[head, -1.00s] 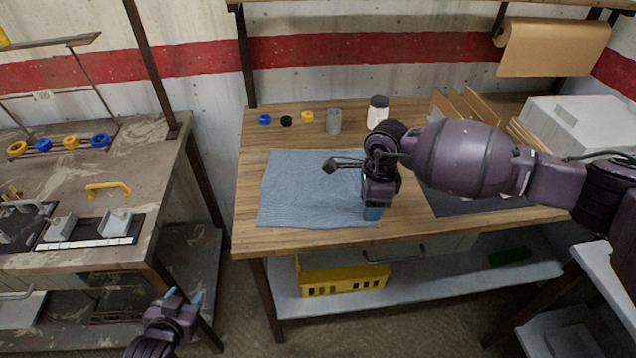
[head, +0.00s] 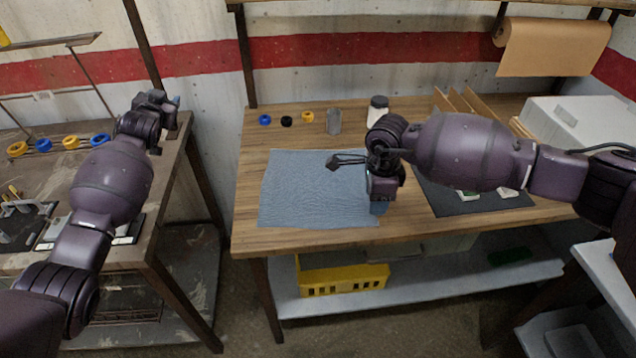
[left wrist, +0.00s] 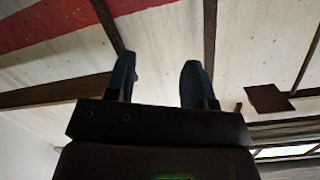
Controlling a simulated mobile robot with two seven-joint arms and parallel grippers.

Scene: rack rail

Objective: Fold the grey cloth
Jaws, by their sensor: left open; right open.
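The grey-blue cloth (head: 305,190) lies flat and spread out on the left part of the wooden table. My right gripper (head: 378,208) is over the cloth's right edge, pointing down, close to its front right corner; its fingertips are largely hidden behind its own body. My left gripper (head: 176,101) is raised at the left, over the back of the other bench and well apart from the cloth. In the left wrist view, the left gripper (left wrist: 158,82) has its two fingers apart with nothing between them.
Small blue, black and yellow rings (head: 307,117), a grey cylinder (head: 334,122) and a dark-lidded white jar (head: 377,110) stand behind the cloth. A dark mat (head: 450,203) lies to the right, with a white box (head: 580,125) beyond. A yellow crate (head: 345,279) sits on the lower shelf.

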